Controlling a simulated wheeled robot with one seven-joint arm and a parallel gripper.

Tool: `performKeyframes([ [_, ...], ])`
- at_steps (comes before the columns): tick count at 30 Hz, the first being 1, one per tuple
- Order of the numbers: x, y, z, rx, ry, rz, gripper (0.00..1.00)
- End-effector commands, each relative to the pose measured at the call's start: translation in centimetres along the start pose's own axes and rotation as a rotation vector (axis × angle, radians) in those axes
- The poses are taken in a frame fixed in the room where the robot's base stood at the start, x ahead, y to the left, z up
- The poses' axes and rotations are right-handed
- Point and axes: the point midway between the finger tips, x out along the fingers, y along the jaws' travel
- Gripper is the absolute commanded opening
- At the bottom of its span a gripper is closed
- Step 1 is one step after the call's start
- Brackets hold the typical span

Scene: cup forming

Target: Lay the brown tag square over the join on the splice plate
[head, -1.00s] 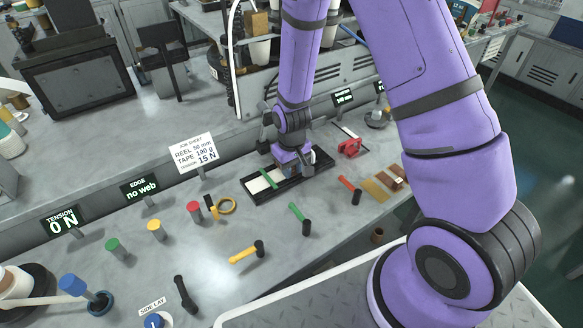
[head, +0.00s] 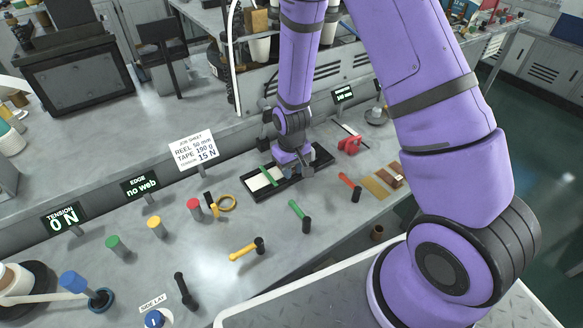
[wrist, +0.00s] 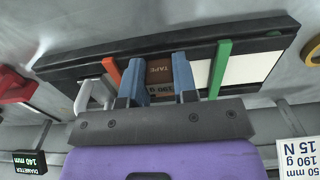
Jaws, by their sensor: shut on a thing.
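The brown tag (wrist: 158,70), lettered TAPE, sits between the blue fingers of my gripper (wrist: 159,80) in the wrist view. My gripper is shut on it. In the head view my gripper (head: 302,172) is over the right half of the black splice plate (head: 322,156). The plate also shows in the wrist view (wrist: 75,66), with a green bar (wrist: 220,68) and an orange bar (wrist: 112,72) across it on either side of the tag. A white strip (wrist: 250,68) lies on the plate beyond the green bar. The join is hidden; I cannot tell whether the tag touches the plate.
A red device (head: 349,145) stands right of the plate. Brown and tan pieces (head: 377,191) lie further right. Green (head: 299,213), red (head: 350,186) and yellow-handled (head: 245,252) tools lie in front.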

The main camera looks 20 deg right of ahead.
Motion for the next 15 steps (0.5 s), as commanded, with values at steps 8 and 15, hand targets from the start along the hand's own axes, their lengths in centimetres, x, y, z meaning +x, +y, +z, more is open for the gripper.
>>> performKeyframes([
  [8,-0.01,0.00,0.00,0.000,0.000,0.000,0.47],
  [15,-0.01,0.00,0.00,0.000,0.000,0.000,0.57],
])
